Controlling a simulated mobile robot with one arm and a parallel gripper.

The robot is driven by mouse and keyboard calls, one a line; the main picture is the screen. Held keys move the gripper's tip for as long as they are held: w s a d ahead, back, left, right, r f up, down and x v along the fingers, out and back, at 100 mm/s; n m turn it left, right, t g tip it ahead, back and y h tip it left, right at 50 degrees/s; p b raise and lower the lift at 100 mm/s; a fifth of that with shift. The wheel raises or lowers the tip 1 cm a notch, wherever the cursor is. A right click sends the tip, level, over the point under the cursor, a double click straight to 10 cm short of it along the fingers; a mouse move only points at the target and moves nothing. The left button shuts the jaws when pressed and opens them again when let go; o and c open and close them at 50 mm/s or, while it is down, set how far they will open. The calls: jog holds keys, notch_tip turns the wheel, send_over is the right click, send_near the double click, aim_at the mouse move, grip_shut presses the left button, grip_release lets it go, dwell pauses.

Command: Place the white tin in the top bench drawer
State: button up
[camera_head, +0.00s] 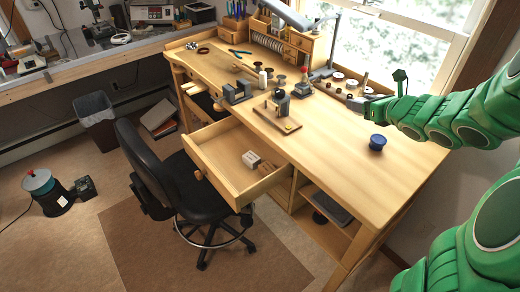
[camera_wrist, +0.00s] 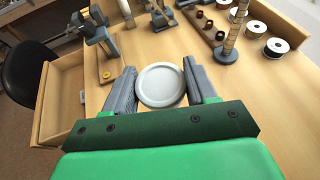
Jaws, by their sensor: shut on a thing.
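The white tin (camera_wrist: 161,86) is round with a pale lid. In the wrist view it sits between the two grey fingers of my gripper (camera_wrist: 159,69), which is shut on it. In the head view my gripper (camera_head: 362,103) is over the right back part of the bench; I cannot make out the tin clearly there. The top bench drawer (camera_head: 228,176) is pulled open at the front of the bench, left of and below my gripper. It holds a small white box and has free floor around it. The drawer also shows at the left of the wrist view (camera_wrist: 62,92).
A blue round item (camera_head: 377,143) stands on the bench top (camera_head: 350,175). A clamp-like tool on a wooden board (camera_head: 280,115), a grey vise (camera_head: 237,92) and several spools stand further back. A black chair (camera_head: 170,175) stands close to the open drawer's left side.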

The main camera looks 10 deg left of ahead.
jog(key=w+a+m+h, duration=0.2)
jog(key=w+a, duration=0.2)
jog(key=w, duration=0.2)
jog(key=w+a+r, duration=0.1)
jog(key=w+a, duration=0.2)
jog(key=a, duration=0.5)
jog(key=w+a+r, duration=0.1)
jog(key=w+a, duration=0.1)
jog(key=a, duration=0.6)
jog(key=n+g+y, duration=0.2)
jog(key=n+y, duration=0.3)
send_over(216, 150)
notch_tip(216, 150, down, 18)
jog(key=shift+w+f, duration=0.1)
jog(key=shift+f, duration=3.6)
jog(key=shift+f, duration=0.15)
jog(key=o, duration=1.1)
jog(key=shift+c, duration=0.2)
